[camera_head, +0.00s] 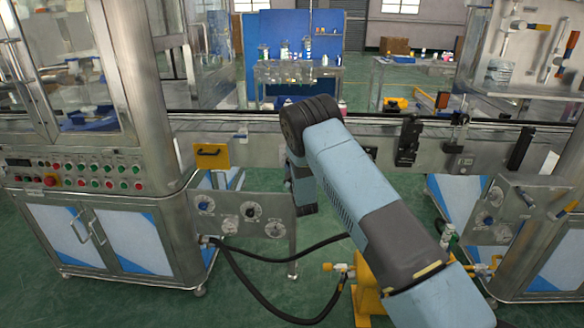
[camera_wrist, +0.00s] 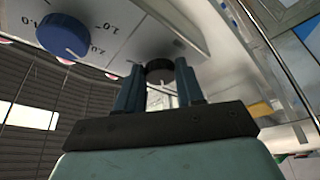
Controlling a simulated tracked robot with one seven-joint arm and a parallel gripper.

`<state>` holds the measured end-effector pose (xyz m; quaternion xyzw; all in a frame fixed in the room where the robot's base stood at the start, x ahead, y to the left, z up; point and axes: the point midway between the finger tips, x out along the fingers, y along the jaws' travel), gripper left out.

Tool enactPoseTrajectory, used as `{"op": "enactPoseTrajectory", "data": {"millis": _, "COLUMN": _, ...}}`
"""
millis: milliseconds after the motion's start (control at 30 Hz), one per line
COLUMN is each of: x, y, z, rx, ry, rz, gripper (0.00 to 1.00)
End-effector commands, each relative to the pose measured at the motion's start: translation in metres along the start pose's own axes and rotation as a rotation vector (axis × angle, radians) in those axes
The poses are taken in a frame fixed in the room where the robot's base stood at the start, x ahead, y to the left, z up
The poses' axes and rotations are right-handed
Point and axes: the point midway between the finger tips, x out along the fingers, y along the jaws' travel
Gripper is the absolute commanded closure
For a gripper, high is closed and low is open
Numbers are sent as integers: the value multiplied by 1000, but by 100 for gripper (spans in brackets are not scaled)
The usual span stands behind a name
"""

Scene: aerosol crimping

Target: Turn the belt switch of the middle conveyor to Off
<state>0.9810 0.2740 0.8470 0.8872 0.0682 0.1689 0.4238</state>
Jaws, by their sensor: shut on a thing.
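In the wrist view my gripper (camera_wrist: 160,88) has its two dark fingers on either side of a round black knob (camera_wrist: 159,69) on a pale panel, and it is shut on this knob. The knob's pointer and its labels are hidden or too small to read. A blue knob (camera_wrist: 63,35) with a printed number scale sits up and left of it. In the head view my gripper is hidden by my arm. A grey panel (camera_head: 232,226) there carries a blue knob (camera_head: 205,204) and a black knob (camera_head: 250,210); I cannot tell whether that black knob is the held one.
The conveyor (camera_head: 245,127) runs across behind my arm. A steel cabinet (camera_head: 112,240) with buttons stands at left. A second knob panel (camera_head: 490,217) is at right. A black hose (camera_head: 240,285) loops over the green floor, and a yellow stand (camera_head: 366,295) is beside my arm.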

Motion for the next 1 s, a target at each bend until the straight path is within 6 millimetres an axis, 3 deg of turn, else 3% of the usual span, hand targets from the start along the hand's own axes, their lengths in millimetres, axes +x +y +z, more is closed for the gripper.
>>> {"op": "enactPoseTrajectory", "data": {"millis": 300, "x": 0, "y": -3, "z": -3, "rx": 1, "ry": 4, "rz": -5, "gripper": 93}}
{"op": "enactPoseTrajectory", "data": {"millis": 333, "x": 0, "y": -3, "z": -3, "rx": 1, "ry": 4, "rz": -5, "gripper": 60}}
{"op": "enactPoseTrajectory", "data": {"millis": 567, "x": 0, "y": -2, "z": -2, "rx": 1, "ry": 2, "rz": -3, "gripper": 38}}
{"op": "enactPoseTrajectory", "data": {"millis": 867, "x": -2, "y": -1, "z": 0, "rx": 0, "ry": 1, "rz": -2, "gripper": 37}}
{"op": "enactPoseTrajectory", "data": {"millis": 1000, "x": -15, "y": -2, "z": 0, "rx": 0, "ry": -1, "rz": -3, "gripper": 37}}
